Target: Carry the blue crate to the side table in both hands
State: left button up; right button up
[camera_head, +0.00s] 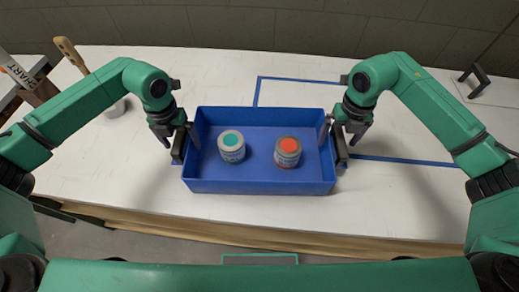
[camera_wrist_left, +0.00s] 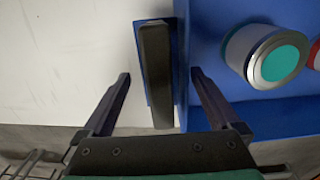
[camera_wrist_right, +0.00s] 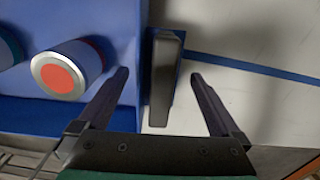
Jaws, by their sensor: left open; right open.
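The blue crate (camera_head: 262,187) stands on the white table near its front edge. It holds a can with a teal top (camera_head: 231,146) and a can with an orange-red top (camera_head: 287,152). My left gripper (camera_head: 184,148) is open at the crate's left end; in the left wrist view its fingers (camera_wrist_left: 158,78) lie on either side of the dark left handle (camera_wrist_left: 156,75). My right gripper (camera_head: 335,146) is open at the right end; in the right wrist view its fingers (camera_wrist_right: 160,78) lie on either side of the dark right handle (camera_wrist_right: 163,75). Neither gripper is closed on a handle.
Blue tape lines (camera_head: 300,79) mark the white table (camera_head: 420,210) around and behind the crate. A wooden-handled tool (camera_head: 70,52) is at the back left. A dark handle-like piece (camera_head: 474,80) is at the far right. The table beside the crate is mostly clear.

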pick_arm(q)
jog(key=shift+f, duration=0.9)
pick_arm(e)
jog(key=shift+f, duration=0.85)
pick_arm(q)
jog(key=c, duration=1.4)
pick_arm(e)
jog(key=c, duration=1.4)
pick_arm(q)
grip_shut()
pick_arm(e)
grip_shut()
pick_arm(q)
jog(key=shift+a, duration=0.1)
pick_arm(e)
jog(key=shift+d, duration=0.1)
pick_arm(q)
jog(key=shift+r, duration=0.15)
pick_arm(e)
jog(key=shift+r, duration=0.1)
